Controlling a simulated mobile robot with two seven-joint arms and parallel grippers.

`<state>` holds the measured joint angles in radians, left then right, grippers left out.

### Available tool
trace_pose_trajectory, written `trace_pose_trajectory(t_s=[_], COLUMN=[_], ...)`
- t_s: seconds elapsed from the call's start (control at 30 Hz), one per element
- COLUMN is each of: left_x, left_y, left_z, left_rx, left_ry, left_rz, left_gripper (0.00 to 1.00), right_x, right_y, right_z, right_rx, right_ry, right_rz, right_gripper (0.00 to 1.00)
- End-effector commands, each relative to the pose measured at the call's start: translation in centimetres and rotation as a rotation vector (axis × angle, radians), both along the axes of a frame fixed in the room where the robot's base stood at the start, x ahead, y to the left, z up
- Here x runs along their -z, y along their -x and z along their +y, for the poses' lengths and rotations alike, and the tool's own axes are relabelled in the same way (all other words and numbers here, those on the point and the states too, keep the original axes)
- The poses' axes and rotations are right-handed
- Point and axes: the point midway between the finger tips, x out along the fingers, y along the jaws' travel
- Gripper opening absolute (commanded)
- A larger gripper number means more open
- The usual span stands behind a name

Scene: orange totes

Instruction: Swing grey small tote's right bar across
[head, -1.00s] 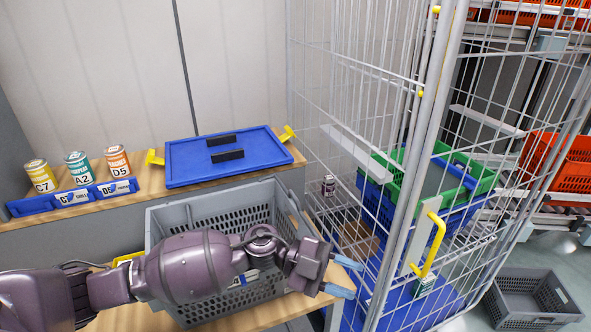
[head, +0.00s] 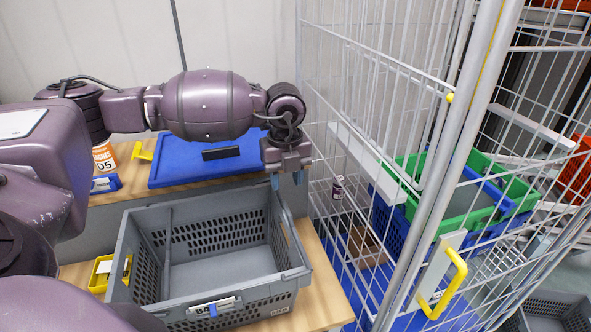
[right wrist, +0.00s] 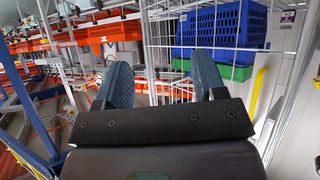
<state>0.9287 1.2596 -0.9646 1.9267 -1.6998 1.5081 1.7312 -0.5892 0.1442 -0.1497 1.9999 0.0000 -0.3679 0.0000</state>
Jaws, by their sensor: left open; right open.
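The grey small tote (head: 255,303) stands open on the wooden bench in the head view, with a label and a blue clip on its front wall. It looks empty. A thin grey strip (head: 168,235) runs front to back at its left side. I cannot clearly tell the right bar from the right rim. My left gripper (head: 287,179) is open and empty, blue fingertips pointing down, at the tote's back right corner in the picture; I cannot tell whether it touches. My right gripper (right wrist: 164,78) is open and empty in the right wrist view, away from the tote.
A wire roll cage (head: 400,70) with a yellow handle (head: 447,285) stands close on the right, holding green and blue crates (head: 507,207). A blue lid (head: 225,165) lies behind the tote. A small yellow bin (head: 100,275) is at its left. Orange totes (right wrist: 105,32) show in the right wrist view.

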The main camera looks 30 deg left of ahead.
Motion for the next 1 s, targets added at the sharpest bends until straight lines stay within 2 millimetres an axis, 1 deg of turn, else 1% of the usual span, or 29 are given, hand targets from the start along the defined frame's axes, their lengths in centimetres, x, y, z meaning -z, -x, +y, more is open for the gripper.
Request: trace_pose_trajectory(t_s=[0.03,0.1,0.23,0.4,0.6,0.7,0.8,1.0], left_x=[0.3,0.6,1.6,3.5,5.9,6.7,7.1,7.1], left_y=[0.0,0.0,0.0,0.0,0.0,0.0,0.0,0.0], left_z=[0.0,0.0,-0.1,-0.1,-0.1,-0.1,-0.1,-0.1], left_rx=[0.000,0.001,0.002,0.003,0.003,0.003,0.003,0.003], left_ry=[-0.001,0.001,0.001,0.003,0.003,0.003,0.004,0.004], left_rz=[0.001,0.002,0.003,0.005,0.006,0.005,0.003,0.001], left_gripper=[0.40,0.40,0.40,0.40,0.40,0.40,0.40,0.40], right_x=[0.6,1.2,2.4,4.0,5.5,5.8,5.6,5.2], right_y=[0.6,1.1,1.7,1.9,1.7,1.5,1.2,1.0], right_z=[-0.1,-0.2,-0.3,-0.2,-0.1,0.0,0.1,0.1], right_rx=[0.004,0.006,0.008,0.008,0.006,0.004,0.002,0.001], right_ry=[0.000,0.000,0.001,0.001,-0.002,-0.003,-0.003,-0.002], right_rz=[0.014,0.027,0.045,0.059,0.063,0.062,0.054,0.047], right_gripper=[0.64,0.64,0.64,0.64,0.64,0.64,0.64,0.64])
